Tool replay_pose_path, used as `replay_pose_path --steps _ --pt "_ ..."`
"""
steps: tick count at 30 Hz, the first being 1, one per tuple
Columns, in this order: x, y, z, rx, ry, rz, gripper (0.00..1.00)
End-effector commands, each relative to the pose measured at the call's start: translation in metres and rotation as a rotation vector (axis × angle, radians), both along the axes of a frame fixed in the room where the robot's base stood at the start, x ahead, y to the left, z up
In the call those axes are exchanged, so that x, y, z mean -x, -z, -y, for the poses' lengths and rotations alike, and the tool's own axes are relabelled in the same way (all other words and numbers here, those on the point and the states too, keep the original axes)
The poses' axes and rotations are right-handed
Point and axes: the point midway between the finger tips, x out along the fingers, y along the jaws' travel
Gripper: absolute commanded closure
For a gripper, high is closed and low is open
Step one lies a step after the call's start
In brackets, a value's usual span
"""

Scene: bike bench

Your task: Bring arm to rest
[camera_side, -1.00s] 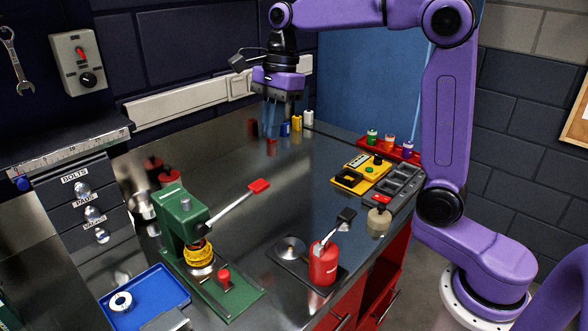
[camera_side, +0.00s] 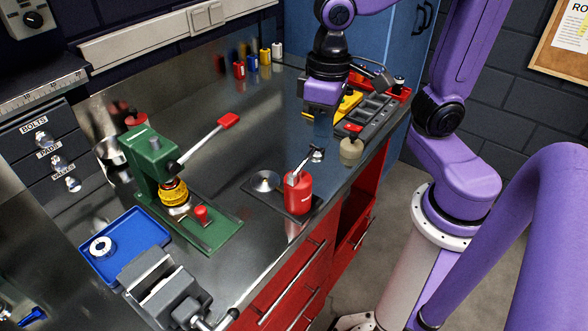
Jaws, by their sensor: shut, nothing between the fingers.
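My gripper (camera_side: 318,121) is at the right part of the steel bench (camera_side: 235,125). It points down, in front of the yellow tray (camera_side: 347,104) and the dark grey compartment tray (camera_side: 369,112), and hides part of them. Its fingers are small and dark here, shut with nothing between them. The arm comes down from the top of the picture on the right side.
A green press (camera_side: 150,160) with a red-tipped lever stands left of centre. A red can (camera_side: 298,193), a tan pot (camera_side: 351,151), a blue tray (camera_side: 125,248) and a grey vise (camera_side: 165,290) are nearer the front. The middle of the bench is clear.

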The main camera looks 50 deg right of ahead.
Motion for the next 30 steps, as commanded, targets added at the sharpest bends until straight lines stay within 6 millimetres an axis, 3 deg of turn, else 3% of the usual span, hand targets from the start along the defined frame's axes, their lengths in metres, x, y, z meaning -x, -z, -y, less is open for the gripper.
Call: replay_pose_path --steps 6,12,17,30 --pt "0.052 0.022 0.021 0.019 -0.455 0.035 1.0" --pt "0.08 0.035 0.035 0.029 -0.727 0.055 1.0" --pt "0.087 0.038 0.038 0.031 -0.801 0.06 1.0" --pt "0.087 0.038 0.038 0.031 -0.801 0.06 1.0"
